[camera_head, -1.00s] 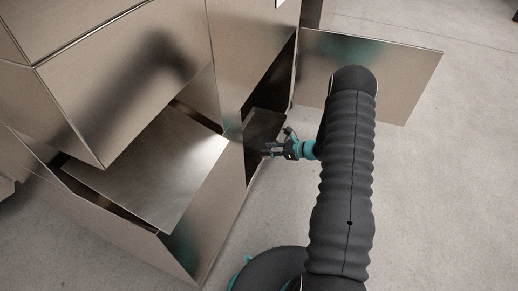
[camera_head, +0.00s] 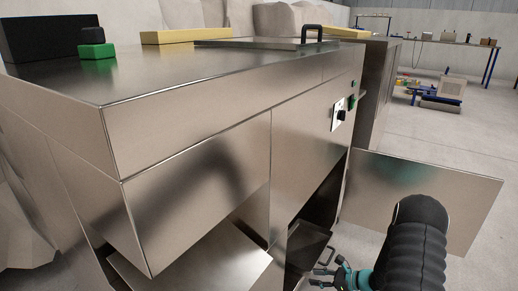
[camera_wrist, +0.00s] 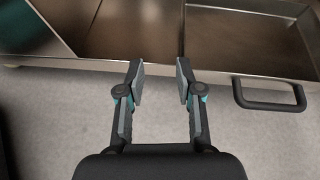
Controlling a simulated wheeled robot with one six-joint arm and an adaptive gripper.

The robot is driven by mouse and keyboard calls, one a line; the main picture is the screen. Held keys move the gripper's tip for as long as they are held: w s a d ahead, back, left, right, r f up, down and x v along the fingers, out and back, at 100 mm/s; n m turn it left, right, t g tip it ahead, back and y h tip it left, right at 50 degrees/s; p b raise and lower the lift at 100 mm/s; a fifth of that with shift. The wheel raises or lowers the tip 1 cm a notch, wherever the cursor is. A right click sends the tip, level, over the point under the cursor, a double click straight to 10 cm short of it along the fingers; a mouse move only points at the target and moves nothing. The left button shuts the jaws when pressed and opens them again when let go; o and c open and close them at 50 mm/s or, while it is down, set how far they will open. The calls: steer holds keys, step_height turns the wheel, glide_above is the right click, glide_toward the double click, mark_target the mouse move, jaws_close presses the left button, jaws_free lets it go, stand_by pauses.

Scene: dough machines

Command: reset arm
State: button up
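My gripper (camera_wrist: 160,82) is open and empty in the wrist view, its two fingers apart with grey floor and the edge of a metal compartment beyond them. In the head view my gripper (camera_head: 328,278) is low at the right, in front of the open lower compartment of the steel dough machine (camera_head: 200,140). My dark arm hides part of the open door (camera_head: 460,195).
A black handle (camera_wrist: 270,97) shows at the right in the wrist view, on a metal tray front. The open door stands to the right of the machine. Yellow (camera_head: 185,36), green (camera_head: 97,51) and black (camera_head: 50,36) blocks lie on top.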

steer(key=s+a+r+n+g+h, duration=0.1)
steer(key=s+a+r+n+g, duration=0.1)
steer(key=s+r+n+g, duration=0.3)
steer(key=s+a+r+n+g, duration=0.2)
steer(key=s+r+n, duration=0.15)
steer(key=s, duration=0.45)
steer(key=s+a+r+n+t+h+p, duration=0.1)
steer(key=s+r+n, duration=0.4)
steer(key=r, duration=0.7)
steer(key=s+a+r+n+t+h+p, duration=0.1)
steer(key=s+r+n+h, duration=0.4)
steer(key=r, duration=0.7)
steer(key=s+a+r+n+t+h+p, duration=0.2)
steer(key=s+r+n, duration=0.3)
steer(key=r, duration=0.8)
steer(key=shift+s+t+h+p, duration=0.6)
steer(key=shift+s+t+h, duration=0.3)
steer(key=shift+s, duration=0.85)
